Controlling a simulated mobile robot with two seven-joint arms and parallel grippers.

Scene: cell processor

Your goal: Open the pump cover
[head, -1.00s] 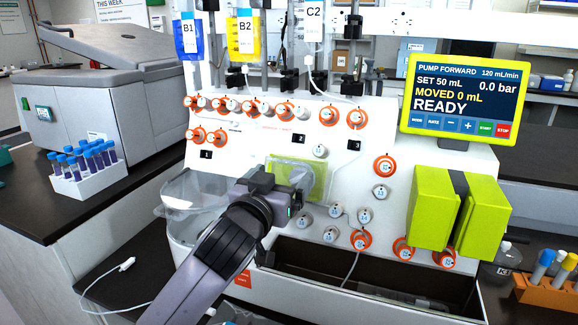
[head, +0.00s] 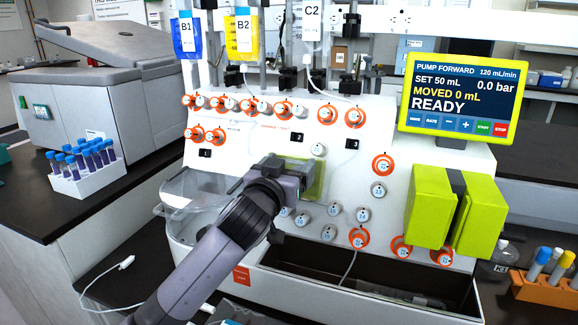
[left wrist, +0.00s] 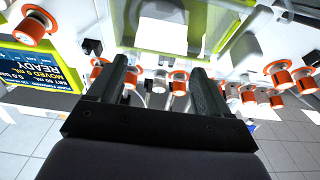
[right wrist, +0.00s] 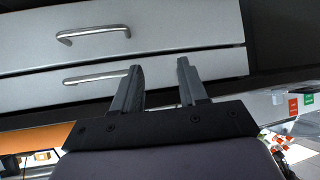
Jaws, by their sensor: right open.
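The pump cover, a lime-green framed panel (head: 315,182) on the white machine's front, is mostly hidden behind my left gripper (head: 298,178) in the head view. In the left wrist view, a lime-green frame with a pale block inside (left wrist: 165,30) shows at the top, beyond the fingers. My left gripper (left wrist: 160,78) is open, its two fingers apart with nothing seen between them. I cannot tell whether it touches the cover. My right gripper (right wrist: 157,68) is open and empty, in front of grey drawers. It is not in the head view.
White valves with orange rings (head: 353,117) surround the cover. A green-framed screen (head: 460,95) reads READY. A lime-green block (head: 432,208) stands at right, and a clear bowl (head: 188,195) at left. Drawer handles (right wrist: 92,34) show near my right gripper.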

